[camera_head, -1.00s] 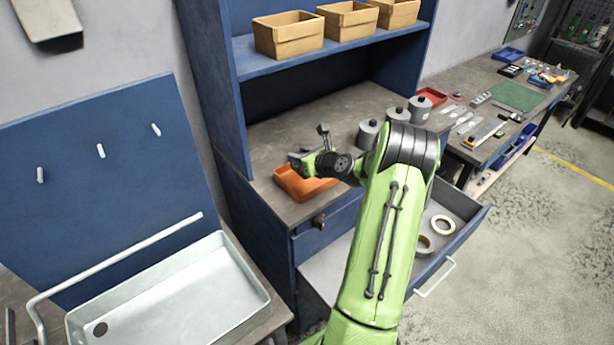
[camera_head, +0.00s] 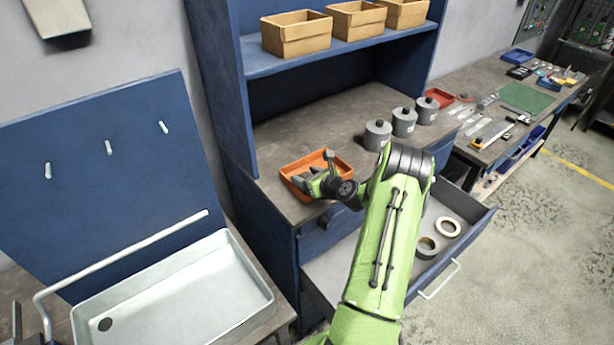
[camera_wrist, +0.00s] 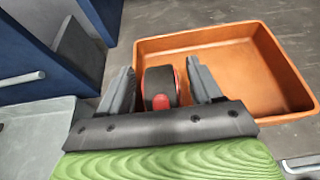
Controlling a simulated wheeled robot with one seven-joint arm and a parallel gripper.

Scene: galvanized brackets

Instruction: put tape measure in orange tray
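The orange tray (camera_head: 338,161) sits on the bench top of the blue cabinet, near its front left corner. My gripper (camera_head: 316,165) is low over the tray's left part in the head view. In the wrist view the tape measure (camera_wrist: 160,85), black with red parts, is between the two fingers of my gripper (camera_wrist: 162,65). Narrow gaps show between it and the fingers, so the gripper looks open around it. It overlaps the left end of the tray (camera_wrist: 245,75); whether it rests on the tray floor is unclear. In the head view I cannot make it out.
Several grey canisters (camera_head: 377,136) stand right of the tray. An open drawer (camera_head: 472,215) below holds tape rolls (camera_head: 447,227). Cardboard bins (camera_head: 297,35) sit on the shelf above. A pale metal basin (camera_head: 175,295) is at the lower left.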

